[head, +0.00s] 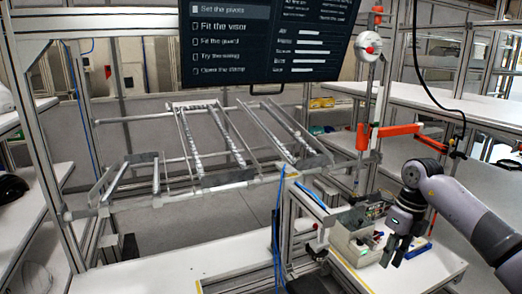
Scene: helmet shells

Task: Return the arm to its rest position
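My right arm (468,208) comes in from the right edge, bent at a grey joint. My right gripper (394,252) points down in front of the right side of a grey parts box on the small white table. Its two dark fingers look apart, and I see nothing held between them. Whether it touches the box cannot be told. My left arm and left gripper are not in view.
The grey box (352,246) holds small parts. A blue item (418,249) lies beside it. A sloped roller rack (215,145) fills the middle. An orange-red arm fixture (395,130) stands behind my gripper. The front white bench (185,268) is mostly clear.

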